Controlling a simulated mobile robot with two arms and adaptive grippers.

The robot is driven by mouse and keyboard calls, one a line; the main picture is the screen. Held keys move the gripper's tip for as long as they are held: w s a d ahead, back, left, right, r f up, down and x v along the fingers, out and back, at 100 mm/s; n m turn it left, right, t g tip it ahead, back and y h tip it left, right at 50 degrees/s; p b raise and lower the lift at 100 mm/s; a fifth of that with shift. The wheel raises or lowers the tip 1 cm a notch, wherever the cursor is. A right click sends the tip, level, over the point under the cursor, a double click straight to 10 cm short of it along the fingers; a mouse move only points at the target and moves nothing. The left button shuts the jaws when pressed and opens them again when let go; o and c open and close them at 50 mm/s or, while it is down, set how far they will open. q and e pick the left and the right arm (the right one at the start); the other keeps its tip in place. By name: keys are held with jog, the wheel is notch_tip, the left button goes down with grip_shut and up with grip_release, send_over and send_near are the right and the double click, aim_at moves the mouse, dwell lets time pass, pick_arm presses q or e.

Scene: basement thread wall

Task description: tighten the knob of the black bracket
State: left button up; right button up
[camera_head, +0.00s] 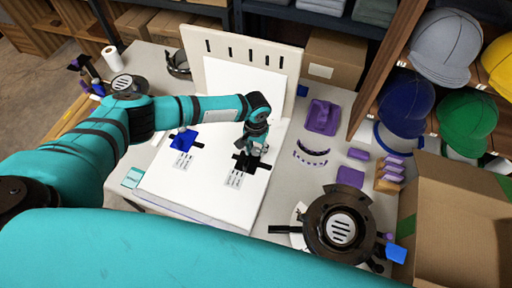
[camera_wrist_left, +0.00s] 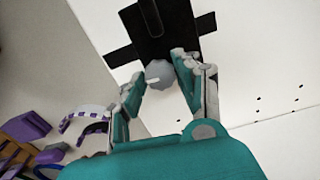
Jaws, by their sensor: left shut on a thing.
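The black bracket (camera_head: 240,170) lies on the white board, above a printed label. In the left wrist view the black bracket (camera_wrist_left: 165,38) is a dark plate with arms to the sides and a raised loop. Its knob (camera_wrist_left: 158,73) is grey and round with a white mark. My left gripper (camera_head: 256,148) is over the bracket, pointing down. In the left wrist view the fingers of my left gripper (camera_wrist_left: 160,82) are on both sides of the knob, shut on it. In the head view the gripper hides the knob. My right gripper is not in view.
A blue bracket (camera_head: 183,139) lies on the white board (camera_head: 205,190), left of the black one. A slotted white panel (camera_head: 238,50) stands behind. Purple parts (camera_head: 322,117) lie to the right.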

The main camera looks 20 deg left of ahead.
pick_arm(q)
jog(key=m, duration=0.3)
jog(key=shift+m, duration=0.3)
jog(key=m, duration=0.4)
jog(key=shift+m+p, duration=0.3)
jog(key=m, duration=0.4)
jog(key=shift+m, duration=2.1)
jog(key=shift+d, duration=0.1)
jog(key=o, duration=1.1)
jog(key=shift+o, duration=0.2)
